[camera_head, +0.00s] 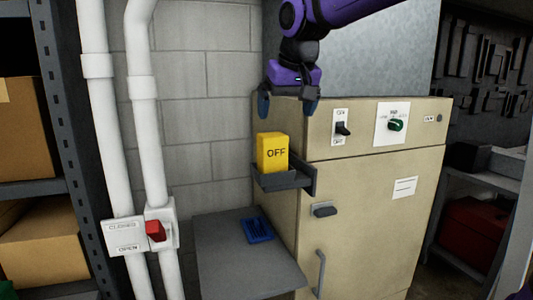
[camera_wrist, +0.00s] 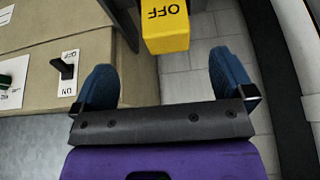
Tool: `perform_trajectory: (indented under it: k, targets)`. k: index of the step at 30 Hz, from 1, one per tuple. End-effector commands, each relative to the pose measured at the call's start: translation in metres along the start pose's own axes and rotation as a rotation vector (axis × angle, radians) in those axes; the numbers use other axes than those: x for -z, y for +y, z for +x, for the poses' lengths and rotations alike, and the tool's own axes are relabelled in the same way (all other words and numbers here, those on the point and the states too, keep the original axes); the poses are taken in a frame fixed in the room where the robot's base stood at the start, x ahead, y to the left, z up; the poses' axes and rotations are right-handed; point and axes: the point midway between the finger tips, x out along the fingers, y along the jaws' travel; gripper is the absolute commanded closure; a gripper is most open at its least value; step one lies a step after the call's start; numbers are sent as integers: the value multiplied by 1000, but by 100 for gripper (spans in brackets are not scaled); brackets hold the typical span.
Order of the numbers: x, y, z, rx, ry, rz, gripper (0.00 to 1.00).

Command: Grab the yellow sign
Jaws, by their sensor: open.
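The yellow sign (camera_head: 272,153) is a block marked "OFF". It stands upright in a small dark holder (camera_head: 285,180) on the left side of the beige cabinet. My gripper (camera_head: 288,106) is open and empty above the sign, with its blue fingertips pointing down. In the wrist view the yellow sign (camera_wrist: 165,26) shows at the top centre, beyond the fingertips and roughly between their lines. My gripper (camera_wrist: 163,80) shows there with both blue fingers spread wide. Nothing is between the fingers.
The beige cabinet (camera_head: 365,220) carries a black switch (camera_head: 343,129) and a green knob (camera_head: 396,125). A grey shelf (camera_head: 240,275) with a blue tray (camera_head: 258,229) lies below the holder. White pipes (camera_head: 150,110) with a red-handled valve (camera_head: 155,231) run down the left.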

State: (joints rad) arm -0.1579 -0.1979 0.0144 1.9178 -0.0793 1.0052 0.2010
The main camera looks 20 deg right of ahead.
Motion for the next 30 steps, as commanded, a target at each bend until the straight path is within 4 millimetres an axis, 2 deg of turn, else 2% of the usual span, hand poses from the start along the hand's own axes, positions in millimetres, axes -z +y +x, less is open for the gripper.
perform_trajectory:
  k: [3, 6, 15, 23, 30]
  targets:
    - [17, -8, 5, 0, -3, -2, 0]
    - [22, -10, 9, -1, -4, -1, 0]
    - [22, -9, 50, -2, -6, 0, 0]
    - [21, -9, 67, -1, -4, 0, 0]
    - [21, -6, 100, -1, -5, -1, 0]
